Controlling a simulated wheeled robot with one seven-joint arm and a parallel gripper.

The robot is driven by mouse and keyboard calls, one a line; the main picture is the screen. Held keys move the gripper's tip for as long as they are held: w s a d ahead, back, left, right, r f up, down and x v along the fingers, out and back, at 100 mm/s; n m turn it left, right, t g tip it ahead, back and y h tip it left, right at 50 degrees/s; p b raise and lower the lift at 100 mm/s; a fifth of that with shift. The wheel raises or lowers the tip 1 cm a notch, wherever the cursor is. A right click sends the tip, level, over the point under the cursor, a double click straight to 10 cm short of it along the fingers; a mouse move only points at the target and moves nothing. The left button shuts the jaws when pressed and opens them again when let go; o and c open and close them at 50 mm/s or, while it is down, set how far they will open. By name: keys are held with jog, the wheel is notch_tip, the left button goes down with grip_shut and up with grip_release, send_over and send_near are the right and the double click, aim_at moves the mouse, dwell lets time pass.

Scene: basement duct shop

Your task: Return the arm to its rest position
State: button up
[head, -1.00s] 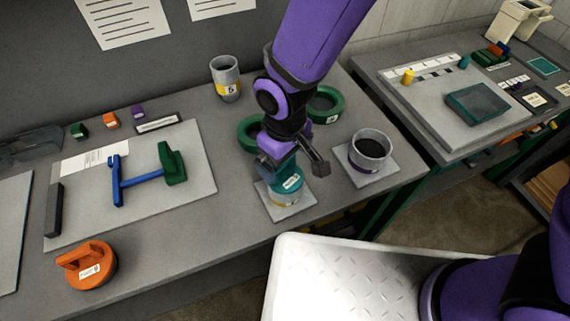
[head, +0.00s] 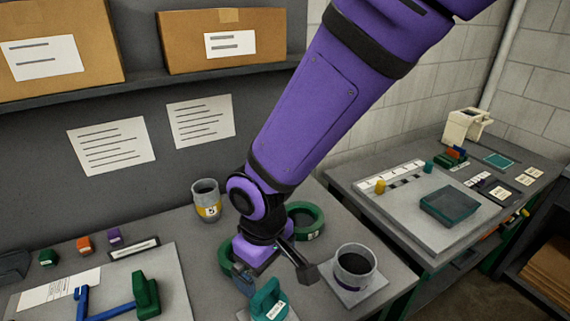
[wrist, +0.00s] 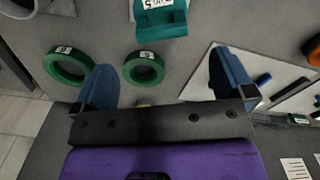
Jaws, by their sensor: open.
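My gripper (head: 276,274) hangs above the workbench at the end of my purple arm, with its fingers spread and nothing between them. In the wrist view my gripper (wrist: 165,82) shows two blue fingers wide apart, with bare bench and green rings beyond. A teal handled piece (head: 268,301) with a white label stands just in front of and below my gripper. The teal piece also shows at the top of the wrist view (wrist: 161,22), apart from the fingers. Its base is cut off by the head view's lower edge.
Two green rings (head: 306,221) lie close by, one partly behind my gripper. A dark-filled grey pot (head: 355,262) stands to the right, and a yellow-banded grey cup (head: 206,203) behind left. A shelf with cardboard boxes (head: 222,45) is above. A second bench (head: 400,235) is at right.

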jog(key=w+d+r+m+t+y, duration=0.1)
jog(key=w+d+r+m, duration=0.2)
jog(key=d+r, duration=0.55)
jog(key=w+d+r+m+t, duration=0.1)
jog(key=w+d+r+m, duration=0.15)
jog(key=d+r, duration=0.6)
jog(key=s+d+r+m+t, duration=0.1)
jog(key=s+d+r, duration=0.1)
jog(key=d, duration=0.4)
jog(key=s+d+r+m+t, duration=0.1)
jog(key=s+d+r+m, duration=0.1)
jog(key=d, duration=0.4)
jog(key=s+d+r+m+t+h, duration=0.1)
jog(key=s+d+r+m, duration=0.1)
jog(key=s+d, duration=0.4)
jog(key=shift+d+r, duration=0.55)
jog(key=shift+r, duration=0.15)
